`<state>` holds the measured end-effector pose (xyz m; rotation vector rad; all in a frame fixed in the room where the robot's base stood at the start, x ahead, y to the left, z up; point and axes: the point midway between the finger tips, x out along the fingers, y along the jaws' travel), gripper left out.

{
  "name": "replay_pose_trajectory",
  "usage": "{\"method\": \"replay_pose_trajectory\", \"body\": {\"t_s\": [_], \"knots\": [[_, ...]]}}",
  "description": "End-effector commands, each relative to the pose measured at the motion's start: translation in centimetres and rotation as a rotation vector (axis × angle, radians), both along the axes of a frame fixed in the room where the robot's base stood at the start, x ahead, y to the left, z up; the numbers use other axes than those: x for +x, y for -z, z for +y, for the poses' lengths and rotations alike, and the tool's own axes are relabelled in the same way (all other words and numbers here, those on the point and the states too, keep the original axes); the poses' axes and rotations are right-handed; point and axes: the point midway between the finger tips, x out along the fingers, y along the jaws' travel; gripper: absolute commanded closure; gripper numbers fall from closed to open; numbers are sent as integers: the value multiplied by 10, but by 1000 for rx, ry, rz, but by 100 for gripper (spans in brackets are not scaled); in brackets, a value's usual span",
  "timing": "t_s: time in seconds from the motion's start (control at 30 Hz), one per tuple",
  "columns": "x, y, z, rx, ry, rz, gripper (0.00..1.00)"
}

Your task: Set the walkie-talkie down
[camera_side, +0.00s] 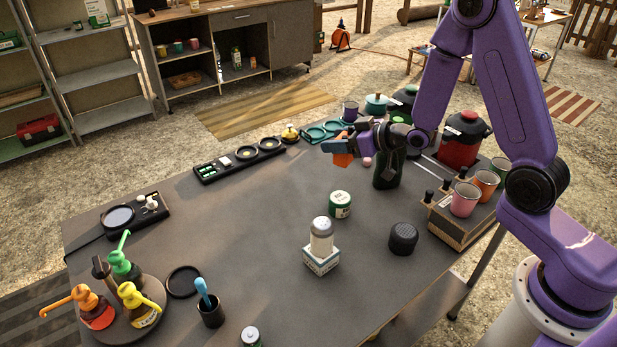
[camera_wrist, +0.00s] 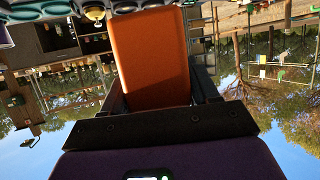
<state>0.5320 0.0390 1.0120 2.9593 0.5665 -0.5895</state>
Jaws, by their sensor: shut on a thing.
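My gripper (camera_side: 338,149) is shut on the walkie-talkie (camera_side: 344,160), an orange block-like body. It hangs below the fingers over the far side of the dark table (camera_side: 270,215), seemingly clear of the top. In the wrist view the walkie-talkie (camera_wrist: 151,58) shows a plain orange face between the two dark jaws of my gripper (camera_wrist: 160,88). Its other faces and any antenna or buttons are hidden.
A dark green bottle (camera_side: 387,168) stands close right of my gripper. A green-labelled jar (camera_side: 340,205) stands nearer. The table's left middle (camera_side: 230,225) is bare.

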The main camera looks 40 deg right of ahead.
Motion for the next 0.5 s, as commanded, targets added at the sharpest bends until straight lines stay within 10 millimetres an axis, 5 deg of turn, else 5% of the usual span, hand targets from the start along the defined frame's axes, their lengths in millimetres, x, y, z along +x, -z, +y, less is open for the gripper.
{"method": "replay_pose_trajectory", "body": {"t_s": [0.17, 0.5], "knots": [[5, 4, -1, -1, -17, -2, 76], [66, 32, 3, -2, -16, -3, 76]]}}
